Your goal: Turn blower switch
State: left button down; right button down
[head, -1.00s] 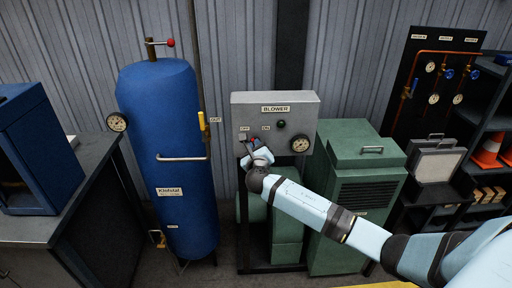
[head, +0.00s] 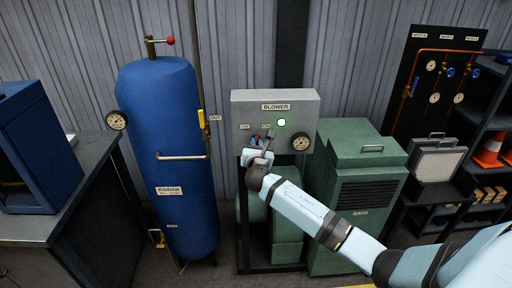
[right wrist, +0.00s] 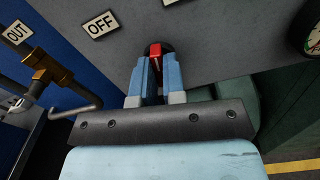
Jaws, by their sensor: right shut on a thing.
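The OFF label (right wrist: 101,25) is left of the fingers. My left gripper is out of view.
A round gauge (head: 301,142) sits on the panel right of the switch. A blue tank (head: 165,120) stands to the left and a green cabinet (head: 357,180) to the right, both close to my right arm's space.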

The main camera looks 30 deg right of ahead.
jog(key=shift+m+b, duration=0.9)
jog(key=shift+m, duration=2)
jog(key=c, duration=1.2)
grip_release()
jog(key=b+v, duration=0.1)
jog(key=v, duration=1.3)
